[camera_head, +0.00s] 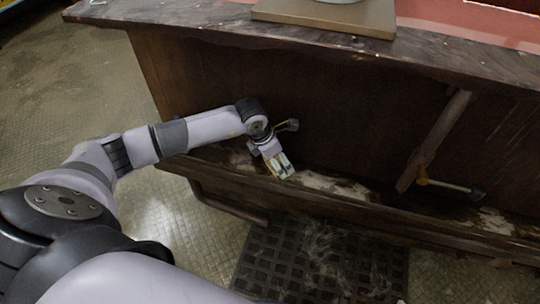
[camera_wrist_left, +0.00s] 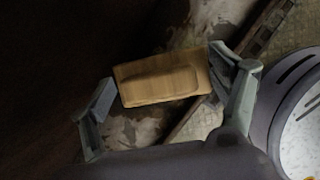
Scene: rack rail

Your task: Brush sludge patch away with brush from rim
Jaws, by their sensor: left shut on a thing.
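My left gripper (camera_head: 283,168) reaches down to the low ledge, or rim (camera_head: 240,182), of the dark wooden counter in the head view. In the left wrist view my left gripper (camera_wrist_left: 163,88) is shut on a pale wooden block, which looks like the brush (camera_wrist_left: 160,80), with a finger at each end. Its bristles are hidden. Whitish and brown grime, possibly the sludge patch (camera_head: 335,187), lies on the rim just right of the fingertips. Grime also shows around the block in the wrist view. I cannot tell whether the brush touches it. My right gripper is not in view.
A slanted wooden brace (camera_head: 432,142) and a yellow-and-black handle-like part (camera_head: 450,187) stand to the right above the rim. More pale grime (camera_head: 493,220) lies farther right. The counter top (camera_head: 210,18) overhangs above. A dark grated mat (camera_head: 320,262) lies on the floor.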

